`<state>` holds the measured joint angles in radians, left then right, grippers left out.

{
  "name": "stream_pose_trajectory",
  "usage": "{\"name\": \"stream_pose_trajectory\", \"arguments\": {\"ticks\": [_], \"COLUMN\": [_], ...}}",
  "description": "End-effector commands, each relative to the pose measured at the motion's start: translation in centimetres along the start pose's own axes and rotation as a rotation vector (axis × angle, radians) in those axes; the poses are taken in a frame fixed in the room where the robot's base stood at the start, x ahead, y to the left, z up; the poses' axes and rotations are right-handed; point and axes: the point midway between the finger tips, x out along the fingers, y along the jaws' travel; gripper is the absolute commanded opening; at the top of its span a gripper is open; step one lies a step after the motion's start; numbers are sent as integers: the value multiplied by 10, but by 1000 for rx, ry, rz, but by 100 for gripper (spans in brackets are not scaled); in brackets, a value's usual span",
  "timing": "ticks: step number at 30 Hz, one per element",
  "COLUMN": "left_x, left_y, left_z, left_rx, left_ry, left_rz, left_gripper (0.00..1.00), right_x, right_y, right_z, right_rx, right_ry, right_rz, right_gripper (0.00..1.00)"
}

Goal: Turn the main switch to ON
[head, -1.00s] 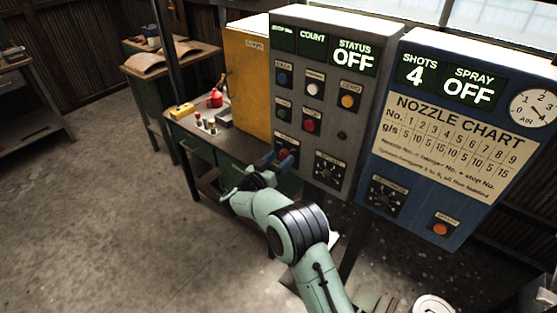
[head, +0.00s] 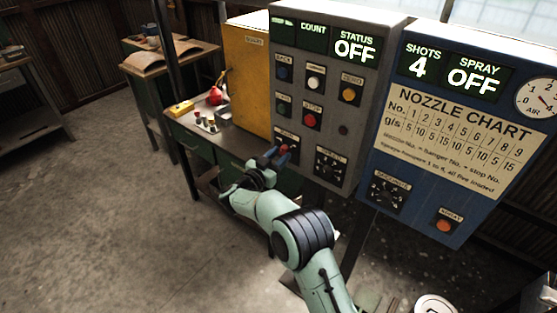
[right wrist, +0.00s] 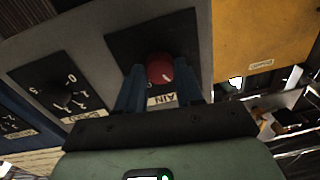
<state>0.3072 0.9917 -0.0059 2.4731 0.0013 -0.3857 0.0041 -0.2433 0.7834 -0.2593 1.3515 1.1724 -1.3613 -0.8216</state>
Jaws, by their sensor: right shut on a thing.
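The main switch is a red knob (right wrist: 160,68) on a black plate on the grey control panel (head: 338,130). In the right wrist view the plate's label looks upside down and reads partly "MAIN". My right gripper (right wrist: 160,88) has its two blue fingers on either side of the knob and is shut on it. In the head view this gripper (head: 277,155) is at the panel's lower left, largely covering the switch. The panel's status display (head: 355,48) reads OFF. My left gripper is not in view.
A dark selector knob (right wrist: 60,94) sits beside the main switch. Several push buttons, including a red one (head: 310,120), are above. A blue nozzle panel (head: 440,140) stands to the right, a yellow cabinet (head: 247,80) to the left, with a workbench (head: 225,140) before it.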

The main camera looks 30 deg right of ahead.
Motion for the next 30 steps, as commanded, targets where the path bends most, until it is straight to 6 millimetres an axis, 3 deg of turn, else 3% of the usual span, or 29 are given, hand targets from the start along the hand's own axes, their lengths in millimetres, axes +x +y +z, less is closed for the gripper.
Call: {"name": "stream_pose_trajectory", "arguments": {"ticks": [12,30], "left_x": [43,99], "left_y": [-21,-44], "left_z": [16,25], "left_rx": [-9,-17], "left_ry": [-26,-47], "left_rz": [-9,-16], "left_gripper": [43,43], "right_x": [0,0], "right_y": [0,-1], "right_z": [4,4], "right_rx": [397,960], "right_ry": [21,52], "right_rz": [2,9], "right_gripper": [6,6]}}
